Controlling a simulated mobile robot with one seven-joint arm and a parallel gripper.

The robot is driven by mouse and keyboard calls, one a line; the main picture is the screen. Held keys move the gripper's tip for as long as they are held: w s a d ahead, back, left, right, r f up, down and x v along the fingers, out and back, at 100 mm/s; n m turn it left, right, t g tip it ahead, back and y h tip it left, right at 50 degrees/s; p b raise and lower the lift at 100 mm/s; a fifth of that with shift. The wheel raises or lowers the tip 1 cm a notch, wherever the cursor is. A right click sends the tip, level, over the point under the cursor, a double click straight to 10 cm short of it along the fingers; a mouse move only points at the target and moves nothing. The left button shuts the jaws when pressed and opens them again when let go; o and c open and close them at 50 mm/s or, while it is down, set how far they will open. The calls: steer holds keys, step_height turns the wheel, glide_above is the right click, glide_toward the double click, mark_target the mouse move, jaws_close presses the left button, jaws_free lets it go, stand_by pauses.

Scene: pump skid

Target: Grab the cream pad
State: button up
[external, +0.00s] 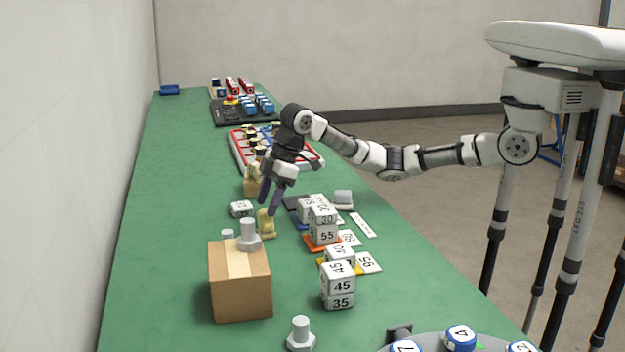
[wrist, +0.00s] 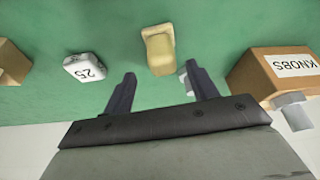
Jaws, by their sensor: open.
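The cream pad (external: 265,222) is a small pale-yellow piece standing on the green table, behind the cardboard box. In the wrist view the cream pad (wrist: 158,50) lies ahead of the gap between my fingertips, a little apart from them. My gripper (external: 269,200) is open and empty, pointing down just above the pad. Both dark fingers of my gripper (wrist: 160,74) show spread apart in the wrist view.
A cardboard box labelled KNOBS (wrist: 292,68) stands close on one side, with a grey bolt (external: 248,236) on top. A white block marked 25 (wrist: 90,67) lies on the other side. Stacked numbered cubes (external: 322,222) stand to the right of the pad. The table's left strip is clear.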

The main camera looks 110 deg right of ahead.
mark_target(263, 219)
steer(key=p+x, duration=0.1)
steer(key=x, duration=0.4)
steer(key=shift+a+f+p, duration=0.2)
steer(key=shift+f+p, duration=0.15)
steer(key=shift+p, duration=0.05)
steer(key=shift+c, duration=0.2)
steer(key=c, duration=0.8)
steer(key=shift+r, duration=0.15)
